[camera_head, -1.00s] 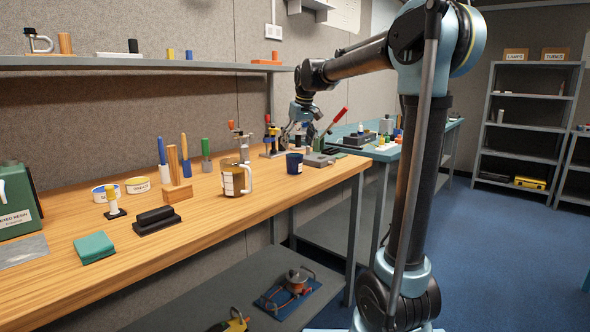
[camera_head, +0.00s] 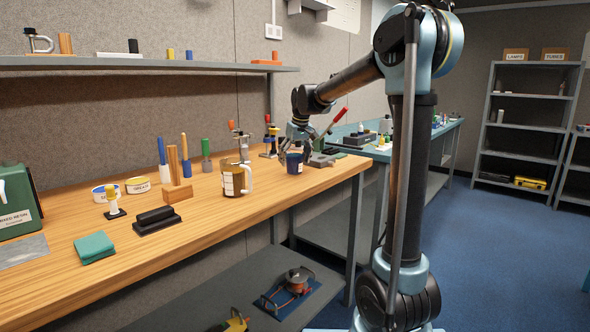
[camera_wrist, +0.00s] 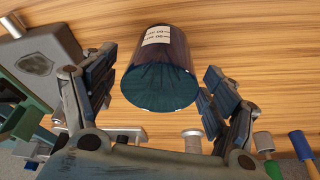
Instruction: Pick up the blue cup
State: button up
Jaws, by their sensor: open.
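The blue cup (camera_head: 294,163) stands on the wooden bench near its right end, close to the front edge. In the wrist view the cup (camera_wrist: 160,85) shows its dark blue inside and a pale label on its side. My gripper (camera_head: 291,148) is at the cup, coming from above and behind it. In the wrist view my gripper (camera_wrist: 158,93) is open, with one finger on each side of the cup. A gap shows on the left side; the right finger is very close to the cup, and I cannot tell whether it touches.
A mug with a handle (camera_head: 234,178) stands left of the cup on the wooden bench (camera_head: 225,212). A grey device with a red lever (camera_head: 322,159) is just right of the cup. Tools stand behind. In the wrist view a grey block (camera_wrist: 38,62) lies at left.

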jog(key=c, duration=1.2)
